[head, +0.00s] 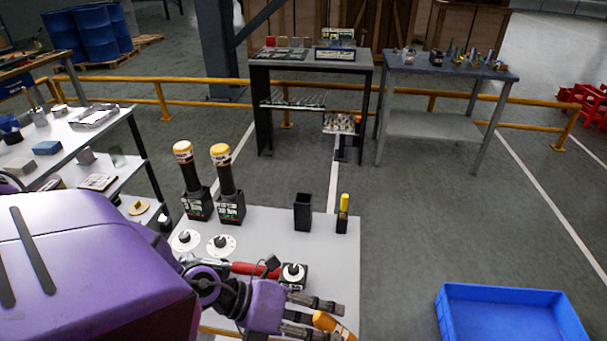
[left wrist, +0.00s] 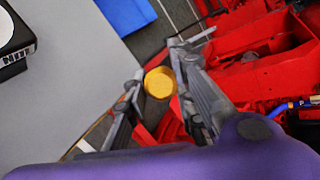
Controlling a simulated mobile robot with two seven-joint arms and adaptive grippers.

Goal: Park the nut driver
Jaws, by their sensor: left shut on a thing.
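My left gripper (head: 328,316) is low in the head view, over the near right edge of the white table. It is shut on a tool with an orange-yellow handle (head: 334,325), which I take to be the nut driver. In the left wrist view its round yellow end (left wrist: 160,83) shows between the fingers (left wrist: 160,76); the rest of the tool is hidden. An open-topped black holder (head: 303,213) stands on the table and looks empty. Beside it a yellow-handled tool (head: 344,203) stands upright in another black holder (head: 342,222). My right gripper is not in view.
Two orange-capped black cylinders (head: 183,165) (head: 222,170) stand in black boxes on the white table (head: 275,231). Round white dials (head: 221,244) and a red-handled tool (head: 252,269) lie nearer. A blue bin (head: 505,315) stands right. Red machinery (left wrist: 260,70) fills the wrist view's right.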

